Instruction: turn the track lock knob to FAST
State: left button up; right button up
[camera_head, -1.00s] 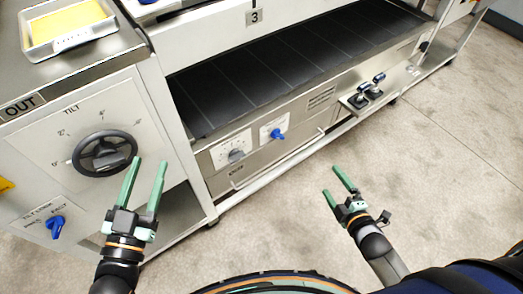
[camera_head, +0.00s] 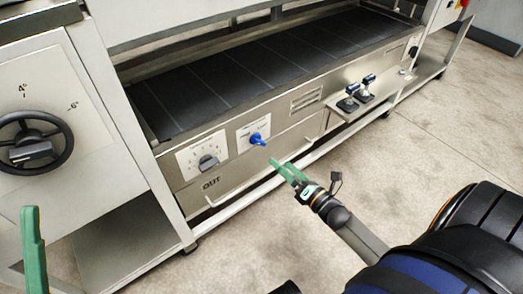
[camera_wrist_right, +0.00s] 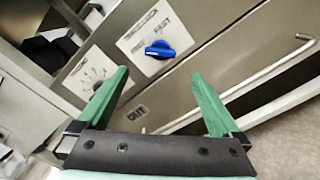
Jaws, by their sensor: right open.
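The track lock knob (camera_head: 258,139) is a blue knob on a white label plate on the machine's lower front panel. In the right wrist view the knob (camera_wrist_right: 160,50) sits ahead of and between the fingers, with FAST printed at the upper right of its plate and a partly legible word at the left. Its exact pointing direction is hard to read. My right gripper (camera_head: 283,172) is just below and right of the knob, apart from it. In the wrist view the right gripper (camera_wrist_right: 158,105) is open and empty. One green finger of my left gripper (camera_head: 34,250) shows at the lower left.
A grey dial (camera_head: 208,162) sits left of the knob. A long bar handle (camera_wrist_right: 265,75) runs below the panel. A black tilt handwheel (camera_head: 35,143) is at the far left. The floor at the right is clear.

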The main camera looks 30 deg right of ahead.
aim_at(261, 144)
jog(key=w+b, duration=0.1)
jog(key=w, duration=0.2)
jog(key=w+b, duration=0.1)
jog(key=w, duration=0.2)
jog(key=w+b, duration=0.1)
jog(key=w, duration=0.2)
jog(key=shift+w+a, duration=0.35)
jog(key=shift+a, duration=0.05)
jog(key=c, duration=1.3)
